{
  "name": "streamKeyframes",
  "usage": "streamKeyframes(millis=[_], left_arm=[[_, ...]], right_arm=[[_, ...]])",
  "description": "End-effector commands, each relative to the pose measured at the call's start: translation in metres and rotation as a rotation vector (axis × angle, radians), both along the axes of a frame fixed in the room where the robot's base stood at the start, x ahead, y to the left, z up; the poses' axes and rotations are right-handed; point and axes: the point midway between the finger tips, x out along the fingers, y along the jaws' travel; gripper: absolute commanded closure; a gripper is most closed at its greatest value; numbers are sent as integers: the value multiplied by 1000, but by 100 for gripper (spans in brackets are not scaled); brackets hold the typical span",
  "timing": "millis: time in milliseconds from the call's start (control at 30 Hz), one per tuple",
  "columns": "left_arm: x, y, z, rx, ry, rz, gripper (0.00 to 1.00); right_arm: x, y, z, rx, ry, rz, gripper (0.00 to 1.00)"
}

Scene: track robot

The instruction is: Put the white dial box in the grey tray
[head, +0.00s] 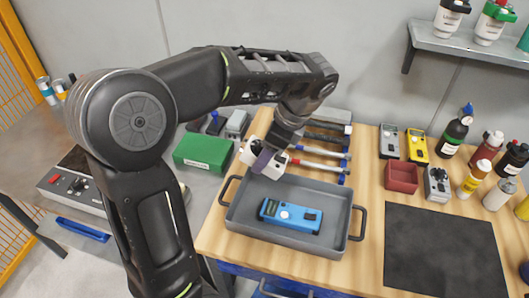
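The grey tray (336,245) with dark side handles sits on the wooden table, and a blue meter (291,216) lies in it. My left gripper (266,157) points down over the tray's back left edge. It appears shut on the white dial box (249,152), with a purple finger across the box's front. The box is tilted and seems to be held above the tray's rim. The gripper hides part of the box. My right gripper is out of view.
Several hammer-like tools (322,152) lie behind the tray. A green box (203,152) is at the left. A red bin (401,177), a grey dial device (437,184), and bottles stand at the right. A black mat (442,250) lies bare.

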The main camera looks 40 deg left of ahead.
Motion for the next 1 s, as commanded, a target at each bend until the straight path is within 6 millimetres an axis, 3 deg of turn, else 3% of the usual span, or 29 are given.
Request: streamKeyframes(millis=[400,800,1000], left_arm=[[-1,3,0,-17,-6,7,100],[-33,59,-18,-147,-66,206,100],[-37,58,-26,-225,-102,223,100]], right_arm=[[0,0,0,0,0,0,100],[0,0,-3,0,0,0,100],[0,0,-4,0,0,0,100]])
